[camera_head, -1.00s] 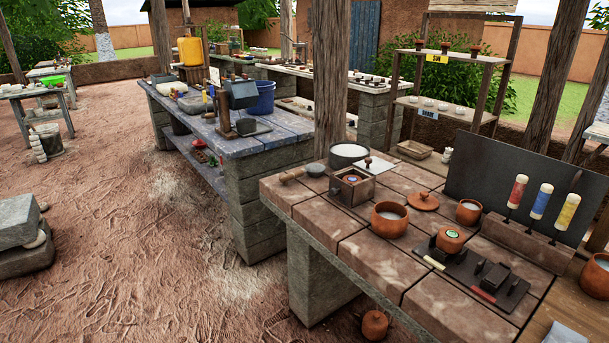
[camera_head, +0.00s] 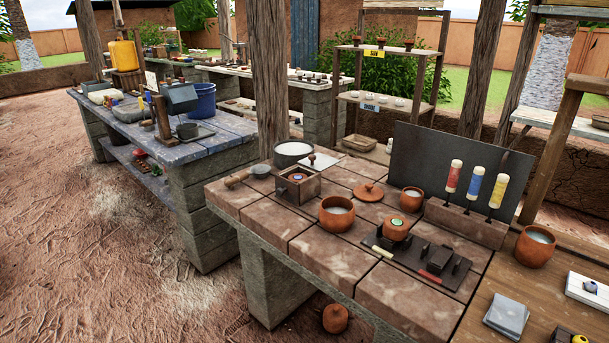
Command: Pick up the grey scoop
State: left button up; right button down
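The grey scoop (camera_head: 260,172) lies at the far left corner of the tiled worktop (camera_head: 310,238). Its small grey bowl is to the right and its wooden handle points left toward the worktop's edge. It is just left of a square wooden box (camera_head: 297,188) and in front of a round white-filled pan (camera_head: 293,154). Neither of my grippers shows in the head view.
Clay pots, including an open one (camera_head: 337,213), and a dark tray (camera_head: 428,262) are on the worktop. A rack with red, blue and yellow tubes (camera_head: 473,186) stands behind. A wooden post (camera_head: 268,75) rises behind the worktop. Open dirt floor (camera_head: 60,240) lies left.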

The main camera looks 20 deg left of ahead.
aim_at(260, 170)
jog(key=j+z, duration=1.1)
jog(key=j, duration=0.2)
jog(key=k+j+z, duration=0.2)
jog(key=j, duration=0.55)
jog(key=k+j+z, duration=0.15)
jog(key=j, duration=0.25)
jog(key=k+j, duration=0.1)
jog(key=j, duration=0.25)
jog(key=k+j+z, duration=0.1)
jog(key=j, duration=0.3)
jog(key=k+j+z, duration=0.1)
jog(key=j, duration=0.25)
